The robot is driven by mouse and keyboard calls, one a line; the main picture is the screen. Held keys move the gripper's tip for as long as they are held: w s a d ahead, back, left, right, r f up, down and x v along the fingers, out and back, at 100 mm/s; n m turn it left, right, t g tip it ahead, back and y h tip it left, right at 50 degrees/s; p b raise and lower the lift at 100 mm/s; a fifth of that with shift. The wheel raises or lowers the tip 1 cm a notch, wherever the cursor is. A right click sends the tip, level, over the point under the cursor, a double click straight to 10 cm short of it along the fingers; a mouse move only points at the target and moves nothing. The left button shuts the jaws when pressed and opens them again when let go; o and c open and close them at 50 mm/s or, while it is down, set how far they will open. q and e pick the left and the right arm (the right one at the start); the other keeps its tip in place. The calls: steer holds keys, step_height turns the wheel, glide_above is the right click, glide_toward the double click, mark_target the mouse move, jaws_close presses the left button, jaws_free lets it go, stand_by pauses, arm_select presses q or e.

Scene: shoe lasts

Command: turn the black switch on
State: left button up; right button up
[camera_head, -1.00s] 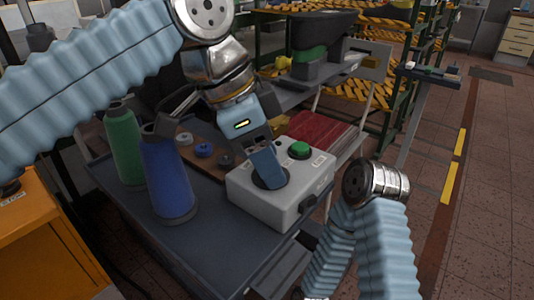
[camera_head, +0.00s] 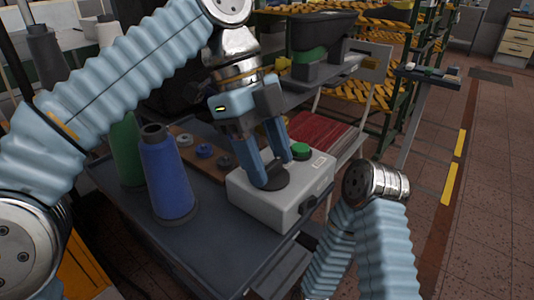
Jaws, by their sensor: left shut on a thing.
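The black switch (camera_head: 274,181) sits on top of a light grey control box (camera_head: 270,210), beside a round green button (camera_head: 300,150). My left gripper (camera_head: 270,172) comes down from above, its two blue fingers over the black switch and shut on it. The fingers hide most of the switch knob, so I cannot see which way it points. My right arm shows at the lower right of the box, but its gripper is out of view.
A blue spool (camera_head: 168,180) and a green spool (camera_head: 125,150) stand left of the box on the dark table (camera_head: 215,235). A wooden board with several round pieces (camera_head: 204,151) lies behind. Red material (camera_head: 318,130) lies beyond the box.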

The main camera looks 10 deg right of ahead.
arm_select(q)
steer(key=shift+m, duration=0.4)
steer(key=o, duration=1)
steer(key=shift+o, duration=0.2)
